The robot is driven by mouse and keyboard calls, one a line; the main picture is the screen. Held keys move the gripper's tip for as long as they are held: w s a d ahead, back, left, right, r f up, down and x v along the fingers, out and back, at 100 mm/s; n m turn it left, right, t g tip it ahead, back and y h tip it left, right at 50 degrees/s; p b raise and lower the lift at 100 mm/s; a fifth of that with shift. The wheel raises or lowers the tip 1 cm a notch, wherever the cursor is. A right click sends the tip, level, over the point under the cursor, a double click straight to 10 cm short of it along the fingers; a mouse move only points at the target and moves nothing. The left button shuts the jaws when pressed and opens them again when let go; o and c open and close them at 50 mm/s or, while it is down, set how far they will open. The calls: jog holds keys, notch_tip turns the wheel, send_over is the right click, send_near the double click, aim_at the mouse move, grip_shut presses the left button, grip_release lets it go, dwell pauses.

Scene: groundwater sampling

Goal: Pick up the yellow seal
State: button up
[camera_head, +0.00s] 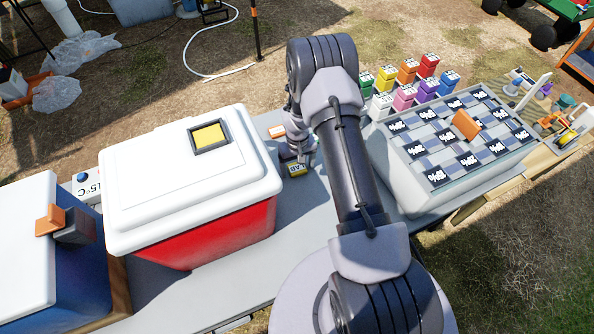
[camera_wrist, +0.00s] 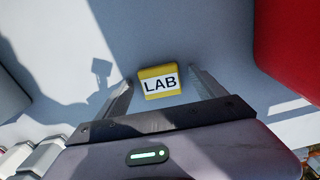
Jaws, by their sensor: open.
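The yellow seal is a small yellow block with a white label reading LAB. In the wrist view the yellow seal (camera_wrist: 158,81) lies on the grey table between the tips of my gripper (camera_wrist: 160,84), which is open. A gap shows on each side of the seal. In the head view the yellow seal (camera_head: 294,168) is on the table just right of the red cooler, under my gripper (camera_head: 298,158). My arm hides part of the area around it.
The red cooler (camera_head: 225,232) with a white lid stands close on the left. A blue cooler (camera_head: 80,268) is further left. A grey box with a checkered top (camera_head: 455,185) stands right of my arm. Several coloured blocks (camera_head: 404,88) stand behind it. An orange block (camera_head: 277,131) lies near the seal.

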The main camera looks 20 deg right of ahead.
jog(key=c, duration=1.4)
jog(key=shift+c, duration=0.2)
